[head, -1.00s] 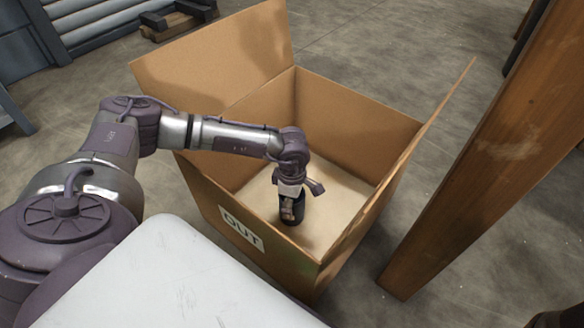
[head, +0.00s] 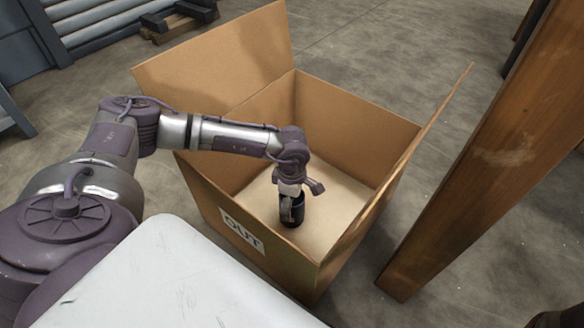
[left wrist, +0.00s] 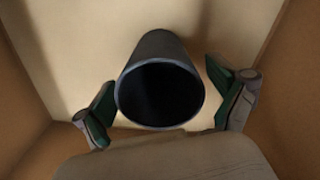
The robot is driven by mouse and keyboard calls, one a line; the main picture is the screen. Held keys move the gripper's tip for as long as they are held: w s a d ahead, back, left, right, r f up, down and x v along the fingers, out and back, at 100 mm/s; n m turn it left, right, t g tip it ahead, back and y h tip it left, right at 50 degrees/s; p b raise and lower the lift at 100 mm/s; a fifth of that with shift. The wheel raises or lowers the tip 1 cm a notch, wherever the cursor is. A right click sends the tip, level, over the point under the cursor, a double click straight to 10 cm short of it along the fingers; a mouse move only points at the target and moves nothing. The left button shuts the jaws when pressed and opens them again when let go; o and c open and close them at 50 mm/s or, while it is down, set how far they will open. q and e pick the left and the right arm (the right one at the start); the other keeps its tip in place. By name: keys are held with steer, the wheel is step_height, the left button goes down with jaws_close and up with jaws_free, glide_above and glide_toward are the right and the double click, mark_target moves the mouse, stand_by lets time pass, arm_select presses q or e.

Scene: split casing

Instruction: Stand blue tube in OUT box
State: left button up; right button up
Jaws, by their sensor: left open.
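The tube (head: 297,213) stands upright inside the OUT box (head: 228,213), seemingly on its floor. It looks almost black in the head view. In the left wrist view the tube (left wrist: 160,48) is dark blue-grey, with its round open mouth facing the camera. My left gripper (head: 290,207) reaches down into the box from above. In the left wrist view the left gripper (left wrist: 168,103) is open, one finger on each side of the tube, with a gap visible at the right finger. The tube's base is mostly hidden.
The box flaps stand up and outward at the left back (head: 215,50) and right (head: 425,125). A wooden post (head: 470,160) stands close to the box's right. A pale surface (head: 170,275) lies in front. The box floor around the tube is bare.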

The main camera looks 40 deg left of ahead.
arm_select(q)
step_height(320, 180, up, 11)
steer(key=p, duration=0.7)
